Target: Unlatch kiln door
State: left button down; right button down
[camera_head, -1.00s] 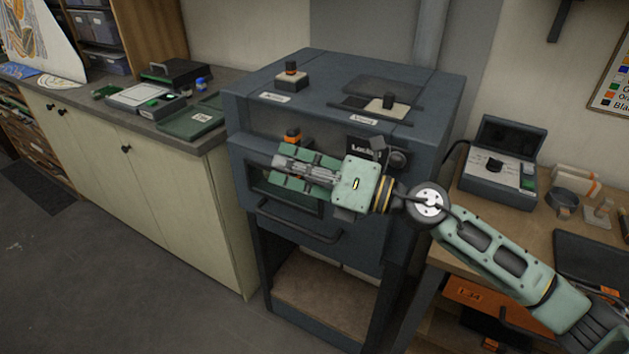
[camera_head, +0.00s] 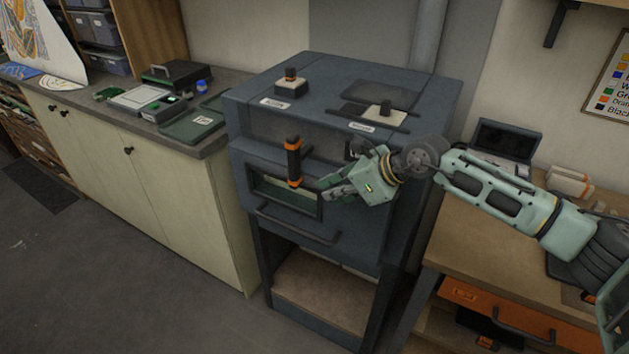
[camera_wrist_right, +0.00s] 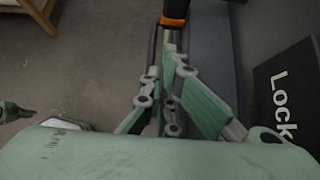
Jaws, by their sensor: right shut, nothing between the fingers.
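The dark blue-grey kiln (camera_head: 375,225) stands in the middle of the head view. Its latch handle (camera_head: 294,162), black with orange bands at both ends, stands upright on the front above the window. The kiln door (camera_head: 262,205) with its window looks shut, with a bar handle below. My right gripper (camera_head: 325,187) is shut and empty, just right of the latch handle and apart from it in the head view. In the right wrist view the closed fingers (camera_wrist_right: 171,58) point toward an orange-banded part of the handle (camera_wrist_right: 175,10).
A black label reading "Lock" (camera_wrist_right: 285,100) shows in the wrist view; my gripper mostly hides it in the head view. A counter with trays (camera_head: 190,125) stands left. A wooden worktable (camera_head: 480,235) stands right. The floor in front is clear.

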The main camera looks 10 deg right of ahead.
jog(key=a, duration=0.1)
jog(key=w+a+p, duration=0.1)
jog(key=w+a, duration=0.1)
jog(key=shift+w+a+f+p, duration=0.1)
jog(key=shift+f+p, duration=0.2)
jog(key=shift+p, duration=0.1)
jog(key=shift+w+a+f, duration=0.15)
jog(key=shift+w+a, duration=0.2)
jog(key=shift+a, duration=0.05)
jog(key=f+b, duration=0.1)
jog(key=b, duration=0.1)
jog(key=a+b, duration=0.1)
jog(key=shift+w+f+b, duration=0.25)
jog(key=shift+f+b, duration=0.1)
jog(key=shift+b, duration=0.05)
jog(key=shift+w, duration=0.1)
jog(key=shift+a+r, duration=0.1)
